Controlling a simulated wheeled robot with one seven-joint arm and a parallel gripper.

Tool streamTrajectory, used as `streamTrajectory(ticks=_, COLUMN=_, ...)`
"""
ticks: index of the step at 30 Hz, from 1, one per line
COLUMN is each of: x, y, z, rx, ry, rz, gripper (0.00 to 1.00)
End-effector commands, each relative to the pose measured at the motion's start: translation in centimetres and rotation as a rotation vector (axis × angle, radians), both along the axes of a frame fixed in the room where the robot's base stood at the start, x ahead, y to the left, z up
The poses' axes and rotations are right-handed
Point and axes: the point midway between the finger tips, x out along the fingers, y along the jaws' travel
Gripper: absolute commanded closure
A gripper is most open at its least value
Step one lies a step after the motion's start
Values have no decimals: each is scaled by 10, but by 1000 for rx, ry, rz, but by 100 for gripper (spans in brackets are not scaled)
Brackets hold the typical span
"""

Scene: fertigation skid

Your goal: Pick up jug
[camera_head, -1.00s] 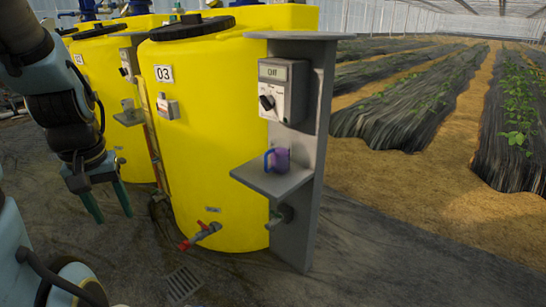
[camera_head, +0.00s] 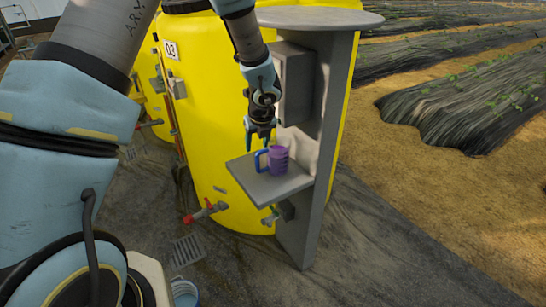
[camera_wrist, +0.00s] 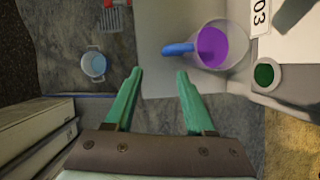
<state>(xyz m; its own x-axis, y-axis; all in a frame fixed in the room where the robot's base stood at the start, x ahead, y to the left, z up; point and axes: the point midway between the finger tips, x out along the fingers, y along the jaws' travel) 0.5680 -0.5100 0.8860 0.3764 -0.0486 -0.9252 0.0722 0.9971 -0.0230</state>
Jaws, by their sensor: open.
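The jug (camera_head: 279,160) is purple with a blue handle on its left side. It stands upright on a small grey shelf (camera_head: 252,184) fixed to a grey post. My gripper (camera_head: 260,138) is open and points down just above the jug, toward its handle side. In the wrist view the jug (camera_wrist: 212,48) shows from above, with its purple inside and its blue handle pointing left toward the space ahead of the fingers. My gripper (camera_wrist: 158,75) has its two green fingers apart with nothing between them. No contact with the jug shows.
A yellow tank (camera_head: 215,110) marked 03 stands behind the shelf. The grey post (camera_head: 310,200) and its round top (camera_head: 318,18) crowd the right side. A red-handled valve (camera_head: 204,211) sticks out below. A small bucket (camera_head: 184,292) stands on the floor.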

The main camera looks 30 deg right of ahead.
Motion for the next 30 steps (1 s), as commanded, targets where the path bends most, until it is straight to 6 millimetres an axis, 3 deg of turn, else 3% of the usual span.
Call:
streamTrajectory(ticks=6, x=9, y=-7, z=-31, rx=16, ry=-4, rz=-46, gripper=45)
streamTrajectory(ticks=16, x=22, y=-8, z=-59, rx=13, ry=-5, rz=-41, gripper=45)
streamTrajectory(ticks=24, x=36, y=-10, z=-94, rx=14, ry=-5, rz=-40, gripper=45)
streamTrajectory(ticks=30, x=40, y=-10, z=-101, rx=11, ry=-6, rz=-39, gripper=45)
